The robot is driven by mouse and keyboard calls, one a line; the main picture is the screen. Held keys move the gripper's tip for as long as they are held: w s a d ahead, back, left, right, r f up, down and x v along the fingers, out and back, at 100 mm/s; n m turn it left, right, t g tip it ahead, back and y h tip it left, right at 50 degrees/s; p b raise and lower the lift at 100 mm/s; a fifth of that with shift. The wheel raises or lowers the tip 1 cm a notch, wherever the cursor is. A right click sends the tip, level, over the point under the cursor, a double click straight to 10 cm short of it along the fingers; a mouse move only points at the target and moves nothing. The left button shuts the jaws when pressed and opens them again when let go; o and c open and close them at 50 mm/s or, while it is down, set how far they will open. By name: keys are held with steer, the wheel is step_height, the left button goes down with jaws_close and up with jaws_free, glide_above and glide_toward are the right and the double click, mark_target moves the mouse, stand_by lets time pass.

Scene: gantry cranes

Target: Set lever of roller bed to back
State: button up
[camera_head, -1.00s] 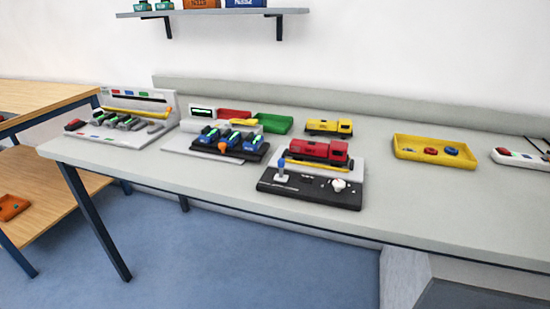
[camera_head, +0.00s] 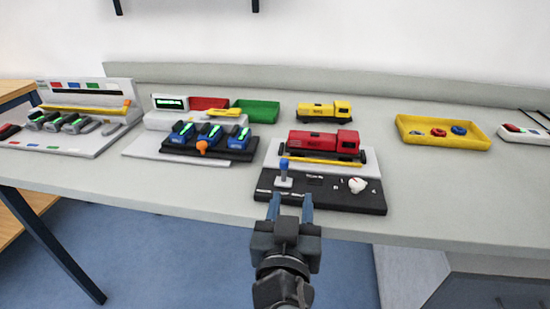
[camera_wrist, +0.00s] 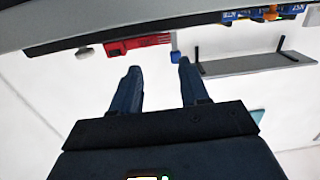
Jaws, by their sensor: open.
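The roller bed (camera_head: 375,171) stands near the front edge of the table, with a red truck (camera_head: 322,143) on it. Its black front panel (camera_head: 322,195) carries a lever with a blue knob (camera_head: 284,163) at the left and a white knob (camera_head: 357,185) at the right. The lever looks about upright in the head view. My gripper (camera_head: 291,203) is open and empty, just in front of the panel, below the lever in the picture. In the wrist view my gripper (camera_wrist: 158,75) points past the blue knob (camera_wrist: 175,56), which is apart from the fingers.
A battery-like rack (camera_head: 210,143) stands left of the roller bed. A yellow truck (camera_head: 322,111) is behind it and a yellow tray (camera_head: 470,139) to the right. A shelf (camera_wrist: 255,64) shows in the wrist view. Clear table lies right of the panel.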

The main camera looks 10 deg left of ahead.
mark_target(284, 164)
steer(key=shift+w+a+r+m+h, duration=0.2)
steer(key=shift+w+a+r, duration=0.25)
steer(key=shift+a+r, duration=0.15)
steer(key=shift+w+a+r+m+h, duration=0.1)
steer(key=shift+w+a+r+m, duration=0.1)
steer(key=shift+w+a+r, duration=0.45)
steer(key=shift+w+a, duration=0.05)
steer(key=w+p, duration=0.1)
steer(key=w, duration=0.6)
steer(key=shift+w, duration=0.2)
jaws_close()
